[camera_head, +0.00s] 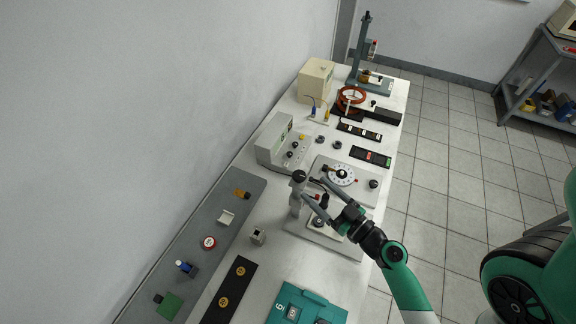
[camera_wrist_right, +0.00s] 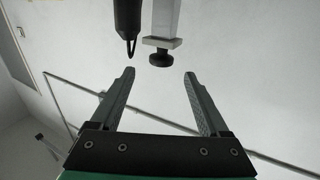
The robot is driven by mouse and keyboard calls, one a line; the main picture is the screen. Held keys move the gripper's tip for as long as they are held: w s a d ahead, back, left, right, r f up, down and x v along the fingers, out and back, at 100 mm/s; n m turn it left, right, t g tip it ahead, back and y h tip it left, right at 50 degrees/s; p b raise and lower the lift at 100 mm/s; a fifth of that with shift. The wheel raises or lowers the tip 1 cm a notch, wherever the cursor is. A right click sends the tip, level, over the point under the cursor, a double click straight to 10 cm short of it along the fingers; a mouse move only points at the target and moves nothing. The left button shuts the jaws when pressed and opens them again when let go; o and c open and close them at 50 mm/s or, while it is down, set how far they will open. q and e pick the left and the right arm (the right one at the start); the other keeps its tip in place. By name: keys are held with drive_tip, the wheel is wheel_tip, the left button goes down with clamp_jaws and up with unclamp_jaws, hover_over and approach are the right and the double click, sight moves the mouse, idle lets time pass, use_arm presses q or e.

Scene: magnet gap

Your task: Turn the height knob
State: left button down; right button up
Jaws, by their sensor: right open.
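A grey upright post (camera_head: 296,202) stands on a grey base plate, with a round black knob (camera_head: 299,176) on its top. It is likely the height knob, though I cannot read a label. My right gripper (camera_head: 308,188) is open, with its fingers pointing at the upper part of the post. In the right wrist view the black knob (camera_wrist_right: 161,59) sits at the end of the pale post (camera_wrist_right: 165,18). It shows between and just beyond the two fingertips (camera_wrist_right: 159,73), with no visible contact. My left gripper is not in view.
A black pointed part (camera_wrist_right: 127,20) hangs beside the post in the wrist view. A dial plate (camera_head: 341,174) and a grey meter box (camera_head: 274,142) stand behind the post. A teal case (camera_head: 300,303) lies in front. The wall is at the left.

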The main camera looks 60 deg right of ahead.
sight(299, 176)
drive_tip(key=p+x, duration=0.3)
drive_tip(key=x, duration=0.7)
drive_tip(key=shift+r, duration=0.15)
drive_tip(key=shift+w+d, duration=0.1)
drive_tip(key=shift+w, duration=0.3)
clamp_jaws()
